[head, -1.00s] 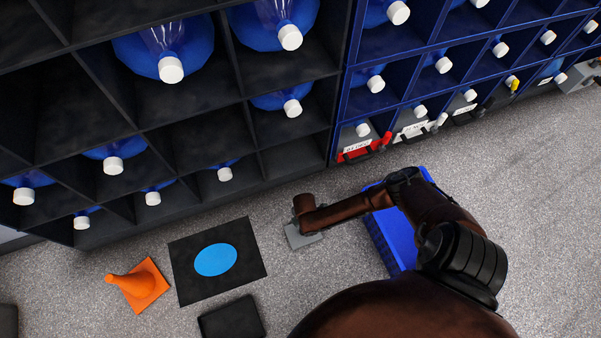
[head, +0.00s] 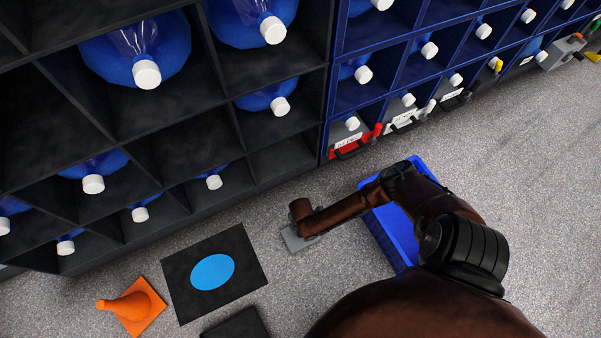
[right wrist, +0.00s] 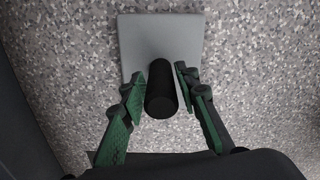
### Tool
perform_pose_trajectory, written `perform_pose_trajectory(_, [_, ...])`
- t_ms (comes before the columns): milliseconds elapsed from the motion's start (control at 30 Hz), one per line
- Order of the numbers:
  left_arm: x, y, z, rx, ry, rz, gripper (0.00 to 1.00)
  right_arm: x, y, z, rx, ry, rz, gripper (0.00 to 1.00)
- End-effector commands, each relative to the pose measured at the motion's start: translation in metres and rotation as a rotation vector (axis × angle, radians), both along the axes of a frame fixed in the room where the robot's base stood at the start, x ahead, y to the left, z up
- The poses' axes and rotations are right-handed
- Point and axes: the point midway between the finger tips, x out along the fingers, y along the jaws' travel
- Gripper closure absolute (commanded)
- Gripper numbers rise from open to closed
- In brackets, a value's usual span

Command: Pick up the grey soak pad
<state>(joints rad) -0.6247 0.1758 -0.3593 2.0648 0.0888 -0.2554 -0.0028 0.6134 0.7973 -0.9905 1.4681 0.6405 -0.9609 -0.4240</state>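The grey soak pad (head: 292,241) lies flat on the floor in the head view, partly covered by the end of my right arm. In the right wrist view the pad (right wrist: 135,45) is a light grey square with a black cylindrical handle (right wrist: 161,95) rising towards the camera. My right gripper (right wrist: 168,72) has its green-padded fingers on either side of this handle. A gap shows at the right finger; whether the left finger touches the handle is unclear. The gripper is open. My left gripper is in neither current view.
A blue crate (head: 383,240) stands on the floor beside my right arm. A black mat with a blue oval (head: 212,272), an orange cone (head: 131,306) and a dark flat object (head: 238,326) lie left. Shelves of bottles (head: 190,125) line the back.

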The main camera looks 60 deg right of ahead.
Motion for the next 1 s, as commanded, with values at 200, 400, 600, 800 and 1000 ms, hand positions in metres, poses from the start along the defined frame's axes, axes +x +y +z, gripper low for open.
perform_pose_trajectory(200, [0.0004, -0.0003, 0.0002, -0.001, 0.0, 0.001, 0.6, -0.0001, -0.0001, -0.0001, 0.0, 0.0, 0.0, 0.88])
perform_pose_trajectory(400, [0.0005, -0.0004, 0.0003, -0.001, -0.001, 0.001, 0.6, -0.0002, -0.0001, -0.0002, 0.0, 0.0, 0.0, 1.0])
perform_pose_trajectory(600, [0.0006, -0.0004, 0.0002, -0.001, -0.001, 0.001, 0.6, -0.0002, -0.0001, -0.0002, 0.0, 0.0, 0.0, 1.0])
perform_pose_trajectory(800, [0.0007, -0.0003, 0.0003, -0.001, -0.001, 0.001, 0.6, 0.0, -0.0001, -0.0001, 0.0, 0.0, 0.0, 1.0])
perform_pose_trajectory(1000, [0.0003, -0.0002, 0.0013, 0.0, 0.002, 0.0, 0.6, 0.0003, -0.0001, 0.0025, 0.0, -0.001, 0.0, 1.0])
